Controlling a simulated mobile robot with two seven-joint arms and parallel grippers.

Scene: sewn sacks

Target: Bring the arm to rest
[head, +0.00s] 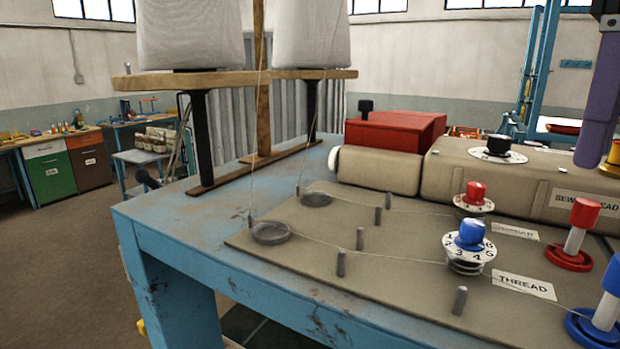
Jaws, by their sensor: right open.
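My left gripper is not in view.
A blue table (180,215) carries a grey plate (390,270) with upright pegs, a blue dial knob (470,234) and a red dial knob (476,192). Thin threads run down from two white spools (312,35) on a wooden stand (240,78). A red box (395,132) stands behind.

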